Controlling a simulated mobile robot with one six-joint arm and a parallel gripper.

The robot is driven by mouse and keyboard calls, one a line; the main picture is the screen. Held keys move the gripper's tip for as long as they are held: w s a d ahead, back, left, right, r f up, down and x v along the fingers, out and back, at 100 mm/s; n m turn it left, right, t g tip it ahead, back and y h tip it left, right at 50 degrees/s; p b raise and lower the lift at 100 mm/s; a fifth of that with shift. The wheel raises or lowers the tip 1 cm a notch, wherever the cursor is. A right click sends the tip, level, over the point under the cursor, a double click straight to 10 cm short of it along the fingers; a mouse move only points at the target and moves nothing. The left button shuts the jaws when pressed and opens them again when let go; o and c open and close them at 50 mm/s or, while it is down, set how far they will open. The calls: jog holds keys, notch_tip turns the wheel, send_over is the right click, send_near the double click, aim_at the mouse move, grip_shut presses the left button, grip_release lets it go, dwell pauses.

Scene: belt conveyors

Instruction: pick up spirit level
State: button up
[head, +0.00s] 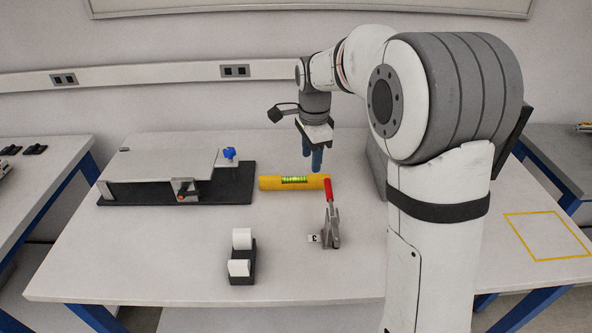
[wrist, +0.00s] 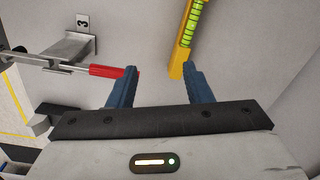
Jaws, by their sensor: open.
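My gripper (head: 312,165) has blue fingers, pointing down above the right end of the level. In the wrist view my gripper (wrist: 159,72) is open, with nothing between its fingers. The level lies on the right finger's side there, not between the two. I cannot tell the exact height of the fingertips above the table.
A toggle clamp (head: 332,226) with a red handle stands close to the level's right end; its handle tip (wrist: 107,71) shows beside the left finger. A grey fixture (head: 165,165) on a black base stands left, a tape dispenser (head: 242,258) in front. The table's front left is clear.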

aim_at(295, 177)
jog(key=w+a+f+m, duration=0.2)
jog(key=w, duration=0.1)
jog(key=w+a+f+m, duration=0.1)
jog(key=w, duration=0.1)
jog(key=shift+f+g, duration=0.3)
jog(key=shift+w+a+f+m, duration=0.15)
jog(key=shift+w+f+m, duration=0.05)
jog(key=shift+f+m, duration=0.1)
jog(key=f, duration=0.7)
jog(key=shift+s+a+f, duration=0.25)
jog(key=shift+s+a, duration=0.05)
jog(key=shift+a, duration=0.05)
jog(key=shift+c, duration=0.4)
grip_shut()
